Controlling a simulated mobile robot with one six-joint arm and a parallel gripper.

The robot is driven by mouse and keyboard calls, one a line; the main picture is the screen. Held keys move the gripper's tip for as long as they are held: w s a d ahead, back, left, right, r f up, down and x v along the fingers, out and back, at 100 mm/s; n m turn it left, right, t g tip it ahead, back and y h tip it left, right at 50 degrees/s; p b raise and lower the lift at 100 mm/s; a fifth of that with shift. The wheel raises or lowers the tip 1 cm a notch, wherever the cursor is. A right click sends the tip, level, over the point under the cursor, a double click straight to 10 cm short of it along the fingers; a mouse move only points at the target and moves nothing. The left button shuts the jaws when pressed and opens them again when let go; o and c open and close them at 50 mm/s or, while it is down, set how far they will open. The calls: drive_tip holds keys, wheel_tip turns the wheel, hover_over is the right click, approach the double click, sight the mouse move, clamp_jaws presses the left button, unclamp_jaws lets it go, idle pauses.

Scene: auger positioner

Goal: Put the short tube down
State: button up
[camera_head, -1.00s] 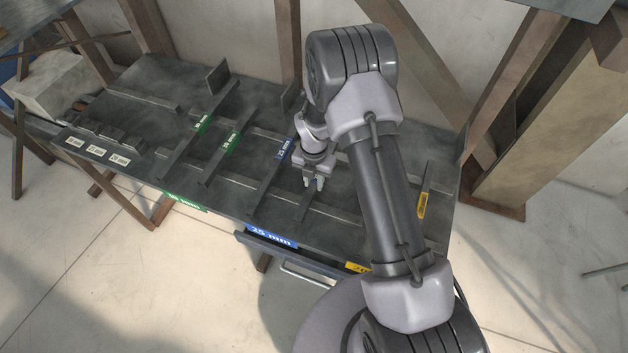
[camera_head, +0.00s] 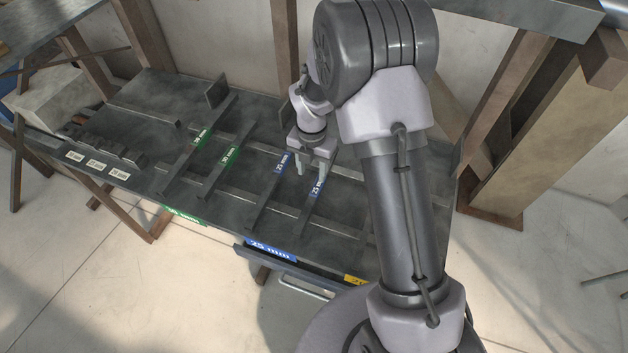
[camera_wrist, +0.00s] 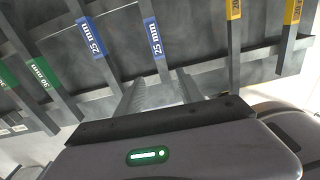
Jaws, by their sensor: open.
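My gripper (camera_head: 313,168) is open above the workbench (camera_head: 338,221), over the section with blue 25 mm labels. In the wrist view its two fingers (camera_wrist: 159,90) are spread apart with nothing seen between them. Two slanting rails with blue labels lie below, a left rail (camera_wrist: 94,36) and a right rail (camera_wrist: 156,39). I cannot make out a short tube in either view; it may be hidden by my arm or gripper, or blend with the dark metal.
Green-labelled rails (camera_head: 226,163) stand to the left, and yellow-labelled rails (camera_wrist: 234,45) show on the right in the wrist view. Several small dark blocks (camera_head: 105,143) sit at the bench's left end. A drawer (camera_head: 300,277) is at the front edge.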

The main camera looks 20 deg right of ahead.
drive_tip(key=s+a+r+m+t, duration=0.1)
drive_tip(key=s+r+m, duration=0.2)
drive_tip(key=r+m, duration=0.5)
drive_tip(key=s+r+m+t, duration=0.1)
drive_tip(key=s+r+m, duration=0.35)
drive_tip(key=r, duration=0.55)
drive_tip(key=s+a+r+m+t+y, duration=0.1)
drive_tip(key=s+r+m, duration=0.3)
drive_tip(key=s+m, duration=0.4)
drive_tip(key=s+a+r+m+t+y, duration=0.1)
drive_tip(key=s+r+m+t, duration=0.1)
drive_tip(key=s+r+m, duration=0.3)
drive_tip(key=s+m, duration=0.4)
drive_tip(key=m, duration=0.3)
drive_tip(key=shift+a+r+t, duration=0.15)
drive_tip(key=shift+a+t, duration=0.05)
drive_tip(key=shift+t, duration=0.2)
wheel_tip(320, 180, down, 23)
drive_tip(key=b, duration=2.2)
drive_tip(key=shift+r+b, duration=0.15)
drive_tip(key=shift+b, duration=0.2)
